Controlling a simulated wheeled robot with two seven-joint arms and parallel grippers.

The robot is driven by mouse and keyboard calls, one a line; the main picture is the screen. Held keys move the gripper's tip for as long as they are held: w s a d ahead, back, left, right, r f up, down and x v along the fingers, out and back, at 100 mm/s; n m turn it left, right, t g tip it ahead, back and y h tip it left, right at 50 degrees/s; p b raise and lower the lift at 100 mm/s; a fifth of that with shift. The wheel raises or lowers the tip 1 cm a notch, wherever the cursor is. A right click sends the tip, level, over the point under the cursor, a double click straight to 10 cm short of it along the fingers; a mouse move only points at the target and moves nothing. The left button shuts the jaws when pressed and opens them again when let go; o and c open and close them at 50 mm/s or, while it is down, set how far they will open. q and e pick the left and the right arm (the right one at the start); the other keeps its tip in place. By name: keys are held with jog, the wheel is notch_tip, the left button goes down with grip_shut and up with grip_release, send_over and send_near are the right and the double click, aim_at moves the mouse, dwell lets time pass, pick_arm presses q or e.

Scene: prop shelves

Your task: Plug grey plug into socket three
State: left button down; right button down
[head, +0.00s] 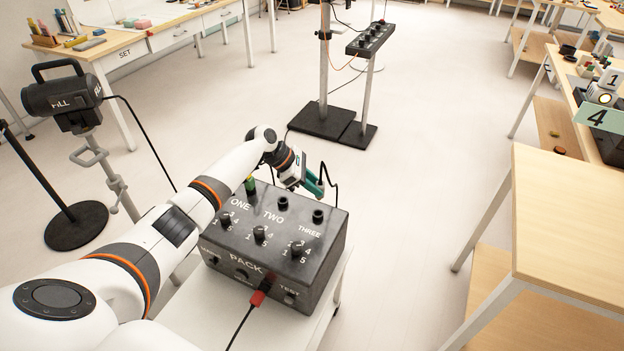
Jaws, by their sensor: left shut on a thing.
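The black pack box (225,250) stands on a light stand, with ONE, TWO and THREE marked on its top. Socket three (318,216) is the rightmost black socket at the back of the top and looks empty. Socket two (283,203) also looks empty. A green plug (250,185) stands at socket one. My left gripper (316,187), with teal fingers, is just behind the box's back edge, beyond sockets two and three. It is shut on what seems to be the grey plug, whose body is mostly hidden. A thin black cable (336,190) loops beside the fingers. My right gripper is out of view.
Numbered knobs (260,234) stand on the box top in front of the sockets. A red plug (262,290) with a black cable is at its front. A lamp (62,97) stands at left, a wooden table (570,230) at right.

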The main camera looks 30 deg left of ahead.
pick_arm(q)
jog(key=shift+n+t, duration=0.3)
jog(key=shift+n, duration=0.1)
jog(key=f+b, duration=0.4)
jog(key=b, duration=0.1)
jog(key=f+b, duration=0.2)
jog(key=b, duration=0.1)
jog(key=shift+w+a+f, duration=0.15)
jog(key=shift+w+a, duration=0.15)
jog(key=shift+w, duration=0.05)
jog(key=shift+f+p, duration=0.1)
jog(key=shift+p, duration=0.3)
dwell(0.5)
jog(key=shift+p, duration=1.05)
dwell(0.8)
jog(key=shift+f, duration=0.5)
dwell(1.0)
jog(key=shift+f+p, duration=0.4)
jog(key=shift+f, duration=0.1)
dwell(1.7)
